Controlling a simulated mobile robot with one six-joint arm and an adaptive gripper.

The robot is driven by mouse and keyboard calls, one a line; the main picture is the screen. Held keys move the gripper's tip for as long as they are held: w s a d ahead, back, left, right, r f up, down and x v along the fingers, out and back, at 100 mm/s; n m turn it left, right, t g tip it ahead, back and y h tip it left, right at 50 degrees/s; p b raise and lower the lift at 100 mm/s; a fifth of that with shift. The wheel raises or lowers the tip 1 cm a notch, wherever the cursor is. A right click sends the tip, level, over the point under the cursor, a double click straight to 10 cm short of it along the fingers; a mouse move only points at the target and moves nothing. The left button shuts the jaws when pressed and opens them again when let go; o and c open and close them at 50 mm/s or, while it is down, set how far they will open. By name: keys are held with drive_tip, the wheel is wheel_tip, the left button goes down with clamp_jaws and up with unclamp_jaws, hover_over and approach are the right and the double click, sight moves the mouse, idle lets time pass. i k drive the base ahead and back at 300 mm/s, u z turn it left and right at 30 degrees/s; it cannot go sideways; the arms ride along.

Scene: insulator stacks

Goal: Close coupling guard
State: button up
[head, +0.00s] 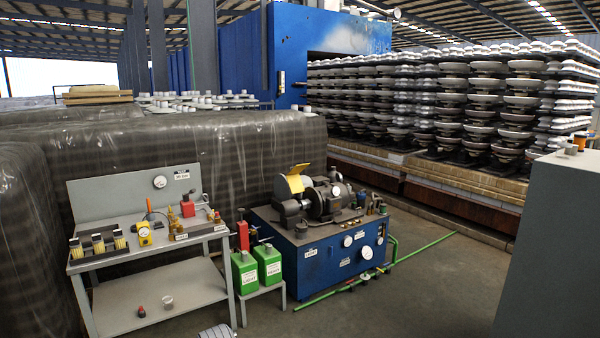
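The yellow coupling guard (295,182) stands tilted up above the machinery on top of a blue power unit (310,268), so it looks open. A grey motor and pump assembly (322,203) sits beside and below it. The coupling itself is too small and partly hidden to make out.
A grey workbench (150,291) with tools and a red valve part stands at left. Two green cans (257,268) on a low stand sit between bench and unit. A green pipe (425,248) runs along the floor. A grey cabinet (560,240) stands at right; open floor lies before it.

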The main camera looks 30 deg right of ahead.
sight(295, 185)
drive_tip(key=k, duration=0.45)
drive_tip(key=u, duration=0.15)
drive_tip(key=i, duration=0.85)
drive_tip(key=u, duration=0.3)
drive_tip(key=i, duration=2.4)
drive_tip(key=z, duration=0.35)
drive_tip(key=i, duration=0.75)
drive_tip(key=z, duration=0.65)
drive_tip(key=i, duration=0.55)
drive_tip(key=z, duration=0.5)
